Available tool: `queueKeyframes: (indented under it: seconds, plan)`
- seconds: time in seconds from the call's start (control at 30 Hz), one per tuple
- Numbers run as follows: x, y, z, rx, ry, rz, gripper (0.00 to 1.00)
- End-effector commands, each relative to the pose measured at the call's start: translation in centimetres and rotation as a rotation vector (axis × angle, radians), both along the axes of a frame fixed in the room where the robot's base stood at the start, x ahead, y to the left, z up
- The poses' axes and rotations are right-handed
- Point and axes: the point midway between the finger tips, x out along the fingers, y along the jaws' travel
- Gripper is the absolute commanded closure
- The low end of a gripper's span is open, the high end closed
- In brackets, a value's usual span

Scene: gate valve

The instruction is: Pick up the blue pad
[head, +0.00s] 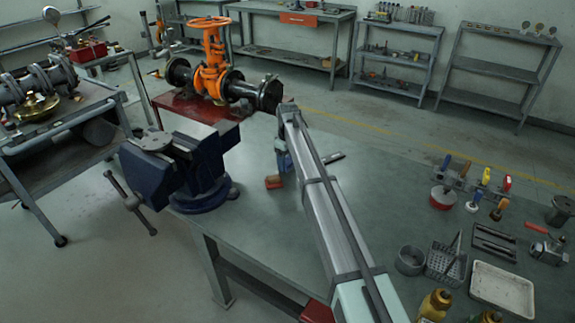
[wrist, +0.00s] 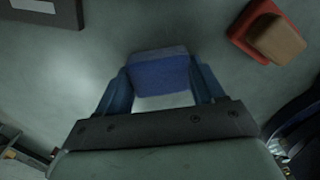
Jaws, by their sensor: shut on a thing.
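The blue pad (wrist: 160,72) is between the two blue fingers of my gripper (wrist: 160,88) in the wrist view. The fingers touch it on both sides, so my gripper is shut on it. A pale surface shows between the pad and the gripper's dark front bar. In the head view my gripper (head: 283,158) is low over the workbench, mostly covered by my arm. I cannot make out the pad there, nor tell whether it touches the bench.
A red and tan block (wrist: 270,32) lies close by, also in the head view (head: 273,182). A dark flat piece (head: 333,157) lies beyond my gripper. A blue vise (head: 185,165) stands left, an orange gate valve (head: 212,60) behind. Tools and a white tray (head: 502,288) are right.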

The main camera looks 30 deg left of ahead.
Motion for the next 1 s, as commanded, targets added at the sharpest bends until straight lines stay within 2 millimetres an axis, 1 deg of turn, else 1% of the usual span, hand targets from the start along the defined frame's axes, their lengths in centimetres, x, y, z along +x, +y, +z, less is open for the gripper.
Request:
queueKeyframes:
  seconds: [0.03,0.2,0.47,0.57,0.83,1.0]
  plan:
    - [0.0,0.0,-0.1,0.0,0.0,0.0,0.47]
    - [0.0,0.0,-0.1,-0.001,0.0,0.0,0.61]
    - [0.0,0.0,0.2,0.0,0.0,0.0,0.62]
    - [0.0,0.0,1.1,0.0,0.0,0.0,0.62]
    - [0.1,0.1,5.9,0.001,0.0,0.0,0.62]
    - [0.1,0.1,8.3,0.001,0.0,0.0,0.62]
